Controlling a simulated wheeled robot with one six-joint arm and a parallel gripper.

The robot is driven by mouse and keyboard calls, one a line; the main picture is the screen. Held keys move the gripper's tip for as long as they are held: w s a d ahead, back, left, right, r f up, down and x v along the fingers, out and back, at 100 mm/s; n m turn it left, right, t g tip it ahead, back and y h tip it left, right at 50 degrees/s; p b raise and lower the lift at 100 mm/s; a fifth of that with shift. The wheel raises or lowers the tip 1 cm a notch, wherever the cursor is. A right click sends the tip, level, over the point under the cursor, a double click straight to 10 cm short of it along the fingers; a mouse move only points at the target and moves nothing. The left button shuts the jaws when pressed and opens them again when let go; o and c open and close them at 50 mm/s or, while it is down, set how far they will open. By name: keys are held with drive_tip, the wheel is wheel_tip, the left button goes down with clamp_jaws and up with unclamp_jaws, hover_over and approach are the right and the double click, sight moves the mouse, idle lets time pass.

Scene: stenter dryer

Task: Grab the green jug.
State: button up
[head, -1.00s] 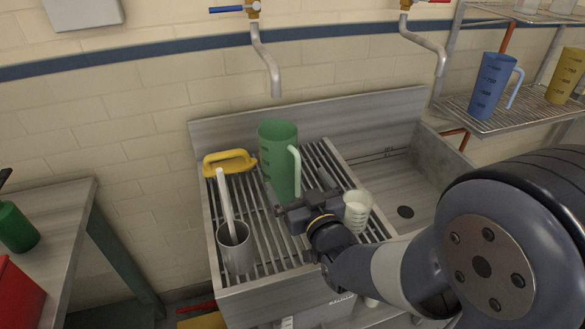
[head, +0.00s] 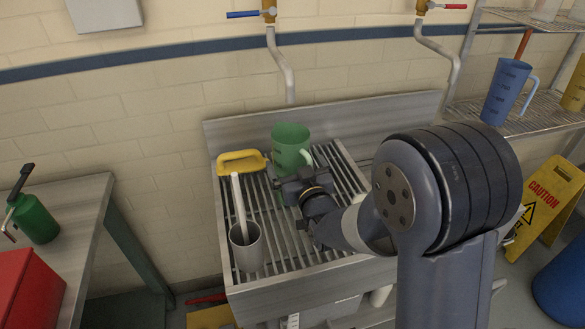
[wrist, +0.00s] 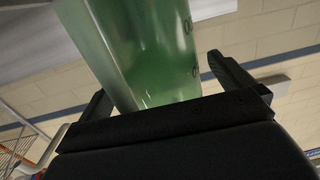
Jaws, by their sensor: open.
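The green jug (head: 289,140) stands upright on the slatted drainboard, near the back wall of the sink unit. Its pale handle is on the right side, and its lower part is hidden behind my gripper (head: 298,182). In the wrist view the jug (wrist: 150,50) rises large between the two dark fingers of my gripper (wrist: 158,78). The fingers are apart, one on each side of the jug, with visible space between the right finger and the jug. I cannot tell whether the left finger touches it.
A yellow-handled tool (head: 241,161) lies left of the jug. A metal cup (head: 246,252) with a white stick stands at the front left. A tap spout (head: 281,65) hangs behind the jug. A blue jug (head: 506,92) stands on the right rack. Left is a table (head: 95,215).

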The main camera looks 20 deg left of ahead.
drive_tip(key=c, duration=1.3)
drive_tip(key=shift+c, duration=0.4)
drive_tip(key=shift+r, duration=0.15)
